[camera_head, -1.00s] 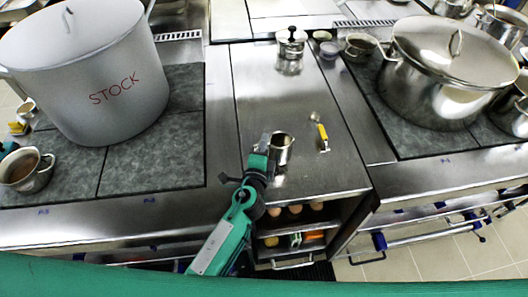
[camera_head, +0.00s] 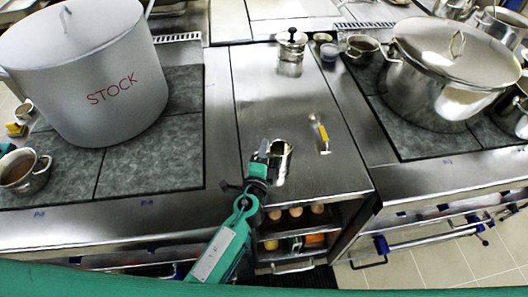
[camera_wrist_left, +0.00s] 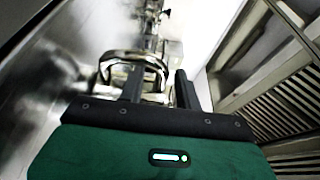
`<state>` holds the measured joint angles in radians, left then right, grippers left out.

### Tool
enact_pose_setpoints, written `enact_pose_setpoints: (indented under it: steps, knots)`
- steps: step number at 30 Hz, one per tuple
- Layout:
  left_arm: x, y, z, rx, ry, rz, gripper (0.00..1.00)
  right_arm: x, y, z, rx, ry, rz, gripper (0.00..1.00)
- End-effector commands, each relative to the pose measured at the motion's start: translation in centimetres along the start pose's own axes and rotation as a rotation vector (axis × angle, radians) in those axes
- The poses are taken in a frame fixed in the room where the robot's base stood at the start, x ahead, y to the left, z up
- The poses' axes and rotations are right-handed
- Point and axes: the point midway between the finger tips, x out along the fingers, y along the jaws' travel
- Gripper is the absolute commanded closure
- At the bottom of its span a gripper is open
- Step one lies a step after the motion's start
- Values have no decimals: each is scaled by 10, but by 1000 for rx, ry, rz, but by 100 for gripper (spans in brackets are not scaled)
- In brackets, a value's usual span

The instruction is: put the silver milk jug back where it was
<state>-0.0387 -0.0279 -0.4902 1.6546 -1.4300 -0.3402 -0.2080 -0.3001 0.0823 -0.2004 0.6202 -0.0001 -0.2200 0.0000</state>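The silver milk jug (camera_head: 281,158) stands upright on the steel counter between the two hobs, near its front edge. My left gripper (camera_head: 269,153) is at the jug's left side. In the left wrist view, the jug's bright rim (camera_wrist_left: 135,57) shows just beyond my fingers (camera_wrist_left: 158,88). The two dark fingers stand apart, with a silver part of the jug, seemingly its handle, between them. The fingers look open around it; contact is hard to make out. My right gripper is not in view.
A yellow-handled utensil (camera_head: 322,135) lies right of the jug. A French press (camera_head: 290,55) stands at the back. The big stock pot (camera_head: 85,75) is left, a lidded steel pot (camera_head: 445,85) right. An open shelf with eggs (camera_head: 296,212) is below.

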Motion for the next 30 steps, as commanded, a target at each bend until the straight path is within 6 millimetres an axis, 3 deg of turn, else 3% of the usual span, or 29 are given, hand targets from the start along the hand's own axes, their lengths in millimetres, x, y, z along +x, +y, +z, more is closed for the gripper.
enact_pose_setpoints:
  steps: [5, 21, 30]
  knots:
    - [-1, -4, 0, 1, 0, 0, 66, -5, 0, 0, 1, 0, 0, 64]
    - [-98, 0, 0, -1, 0, 1, 66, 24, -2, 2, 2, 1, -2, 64]
    - [-120, -2, 0, 0, 0, 0, 66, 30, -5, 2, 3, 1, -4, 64]
